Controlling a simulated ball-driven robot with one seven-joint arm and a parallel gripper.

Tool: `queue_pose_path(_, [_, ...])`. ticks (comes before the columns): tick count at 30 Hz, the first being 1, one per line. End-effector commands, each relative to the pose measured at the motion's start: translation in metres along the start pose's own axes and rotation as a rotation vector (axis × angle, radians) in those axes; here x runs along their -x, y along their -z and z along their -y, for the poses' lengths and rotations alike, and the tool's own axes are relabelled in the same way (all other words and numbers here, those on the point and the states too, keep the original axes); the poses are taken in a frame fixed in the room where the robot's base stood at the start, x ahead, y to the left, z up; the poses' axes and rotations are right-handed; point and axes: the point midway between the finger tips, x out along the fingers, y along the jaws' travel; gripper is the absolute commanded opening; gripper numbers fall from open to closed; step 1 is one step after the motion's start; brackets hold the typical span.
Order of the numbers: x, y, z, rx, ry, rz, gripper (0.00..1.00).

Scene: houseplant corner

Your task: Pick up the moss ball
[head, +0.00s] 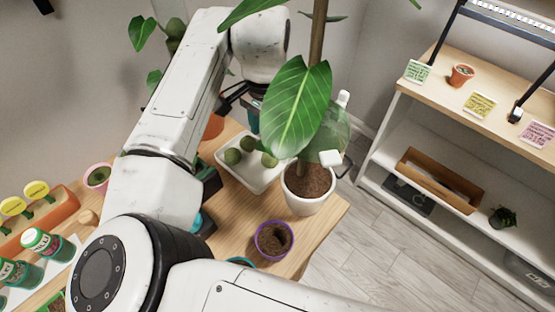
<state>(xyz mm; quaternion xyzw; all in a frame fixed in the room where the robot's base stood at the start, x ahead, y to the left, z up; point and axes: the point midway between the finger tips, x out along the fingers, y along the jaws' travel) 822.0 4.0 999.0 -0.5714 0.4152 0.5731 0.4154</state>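Several green moss balls sit in a white square dish on the wooden table. One moss ball (233,156) is at the left of the dish, another (248,143) lies behind it, and a third (269,160) is partly covered by a big leaf. The dish (245,179) shows its bare front part. My gripper (242,108) is dark and lies beyond the dish, just above the balls in the picture. The leaf covers part of it, so its fingertips and any contact are unclear.
A white pot (305,194) with a large-leaved plant (298,105) stands right of the dish. A purple-rimmed pot (273,240) of soil is at the front. Seed jars (42,243) stand at left. A shelf (420,140) is at right, with bare floor (370,250) between.

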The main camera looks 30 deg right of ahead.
Motion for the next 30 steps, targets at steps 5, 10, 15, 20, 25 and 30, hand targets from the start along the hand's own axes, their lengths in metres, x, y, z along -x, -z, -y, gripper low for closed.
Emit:
queue_pose_path(5, [-0.027, 0.000, -0.001, 0.000, -0.004, 0.002, 0.56])
queue_pose_path(10, [-0.045, 0.001, 0.000, 0.000, -0.001, -0.001, 0.56])
queue_pose_path(15, [-0.057, 0.002, 0.001, -0.001, -0.001, -0.001, 0.56])
queue_pose_path(20, [-0.080, 0.006, 0.003, 0.000, -0.001, 0.001, 0.56])
queue_pose_path(25, [-0.098, 0.006, 0.003, 0.000, 0.000, -0.002, 0.56])
queue_pose_path(30, [-0.101, 0.006, 0.003, -0.001, 0.001, -0.002, 0.56])
